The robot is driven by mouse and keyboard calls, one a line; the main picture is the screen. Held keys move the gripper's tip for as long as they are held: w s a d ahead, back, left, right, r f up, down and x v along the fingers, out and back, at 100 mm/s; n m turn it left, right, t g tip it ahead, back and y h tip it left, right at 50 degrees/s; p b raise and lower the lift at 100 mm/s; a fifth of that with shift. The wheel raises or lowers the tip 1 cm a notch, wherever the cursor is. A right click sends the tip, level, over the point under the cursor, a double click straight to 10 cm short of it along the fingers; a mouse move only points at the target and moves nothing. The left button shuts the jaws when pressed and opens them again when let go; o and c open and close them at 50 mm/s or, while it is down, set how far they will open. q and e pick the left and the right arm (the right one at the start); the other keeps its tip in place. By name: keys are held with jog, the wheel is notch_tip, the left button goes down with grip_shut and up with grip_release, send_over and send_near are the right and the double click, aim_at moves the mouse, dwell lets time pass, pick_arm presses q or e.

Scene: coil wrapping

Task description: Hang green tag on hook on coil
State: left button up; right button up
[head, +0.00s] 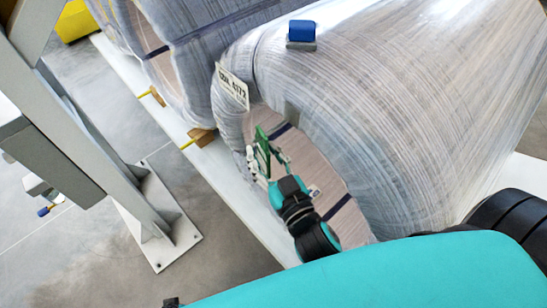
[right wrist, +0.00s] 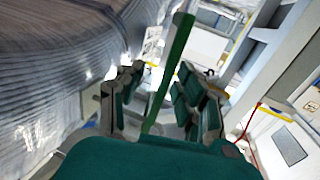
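The green tag (head: 263,146) is a thin upright plate in front of the near wrapped coil's (head: 380,110) flat end face. My right gripper (head: 266,163) is at that face, with its fingers spread on either side of the tag. In the right wrist view the tag (right wrist: 167,75) shows nearly edge-on, between the two fingers (right wrist: 160,98), with a visible gap to each. Its lower end reaches down toward the palm. I cannot make out the hook, nor whether the tag hangs on it. My left gripper is not in view.
A white label (head: 232,86) is on the near coil's rim and a blue-topped block (head: 302,33) sits on top of it. A second wrapped coil (head: 180,60) stands behind. A grey steel post (head: 130,170) with a bolted foot stands at left. Bare floor lies between.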

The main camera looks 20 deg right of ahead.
jog(key=s+d, duration=0.1)
jog(key=s, duration=1.1)
notch_tip(320, 180, down, 24)
jog(key=w+d+g, duration=0.1)
jog(key=g, duration=0.7)
jog(key=s+d+f+n+g+h, duration=0.1)
jog(key=s+d+f+g, duration=0.25)
jog(key=f, duration=0.35)
jog(key=s+d+f+g, duration=0.2)
jog(key=f+g, duration=0.2)
jog(key=f, duration=0.4)
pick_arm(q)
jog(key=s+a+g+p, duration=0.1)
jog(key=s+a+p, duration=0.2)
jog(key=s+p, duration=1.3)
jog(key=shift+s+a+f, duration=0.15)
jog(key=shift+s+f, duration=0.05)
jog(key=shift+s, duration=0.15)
pick_arm(e)
jog(key=s+d+g, duration=0.1)
jog(key=s+d, duration=0.2)
jog(key=s, duration=1.4)
jog(key=shift+f+h, duration=0.15)
jog(key=shift+h, duration=0.15)
jog(key=shift+g, duration=0.25)
